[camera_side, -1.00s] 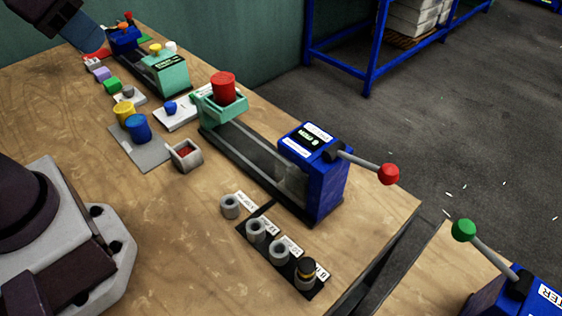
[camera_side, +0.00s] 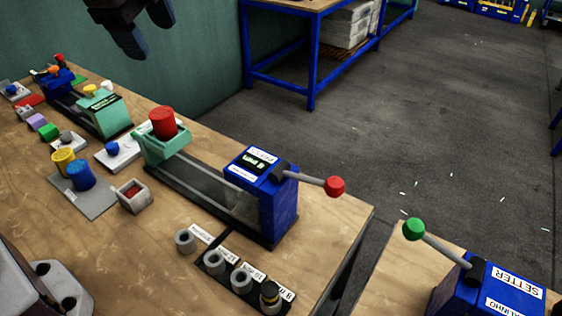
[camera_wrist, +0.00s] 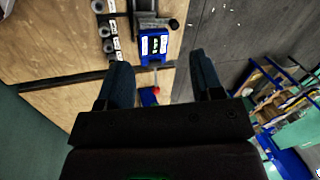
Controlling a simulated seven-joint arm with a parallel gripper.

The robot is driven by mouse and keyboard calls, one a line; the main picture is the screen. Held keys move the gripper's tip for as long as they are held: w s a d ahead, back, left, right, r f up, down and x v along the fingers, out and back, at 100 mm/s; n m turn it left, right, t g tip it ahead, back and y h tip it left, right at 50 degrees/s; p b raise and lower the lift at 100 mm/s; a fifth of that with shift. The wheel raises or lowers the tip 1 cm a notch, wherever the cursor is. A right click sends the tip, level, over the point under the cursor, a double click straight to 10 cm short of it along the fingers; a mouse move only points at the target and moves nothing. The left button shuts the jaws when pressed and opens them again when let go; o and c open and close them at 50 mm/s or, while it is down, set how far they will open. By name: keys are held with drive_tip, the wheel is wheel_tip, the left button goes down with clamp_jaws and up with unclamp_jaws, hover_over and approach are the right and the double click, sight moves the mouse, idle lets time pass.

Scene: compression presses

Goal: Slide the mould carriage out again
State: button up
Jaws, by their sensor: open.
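The nearer press has a blue head (camera_side: 265,190) with a grey lever ending in a red ball (camera_side: 335,187). A dark track (camera_side: 190,185) runs left from the head. A mint-green carriage-like tray (camera_side: 160,150) stands at the track's far left end and bears a red cylinder (camera_side: 162,122). I cannot tell for certain which part is the mould carriage; the inside of the head is hidden. My gripper (camera_side: 148,38) is high at the top left, well above and apart from the press. In the wrist view its fingers (camera_wrist: 163,85) are spread with nothing between them.
A second blue unit (camera_side: 490,290) with a green-ball lever (camera_side: 413,229) stands at the lower right. Grey rings (camera_side: 241,278) lie by the press front. Yellow and blue cylinders (camera_side: 81,177) and a small grey box (camera_side: 135,196) sit left. Another press (camera_side: 105,112) is behind.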

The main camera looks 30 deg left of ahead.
drive_tip(key=w+d+f+m+g, duration=0.2)
drive_tip(key=w+d+f+m, duration=0.5)
drive_tip(key=w+f+m, duration=0.3)
drive_tip(key=w+d+f+m, duration=0.1)
drive_tip(key=w+f+m, duration=0.1)
drive_tip(key=f, duration=0.5)
drive_tip(key=w+d+f+m, duration=0.1)
drive_tip(key=w+f+m, duration=0.1)
drive_tip(key=f, duration=0.6)
drive_tip(key=w+d+f+m+g, duration=0.1)
drive_tip(key=f+m, duration=0.3)
drive_tip(key=f, duration=0.4)
drive_tip(key=shift+w+d+f+h, duration=0.1)
drive_tip(key=shift+w+d+h, duration=0.2)
drive_tip(key=shift+w+d, duration=0.15)
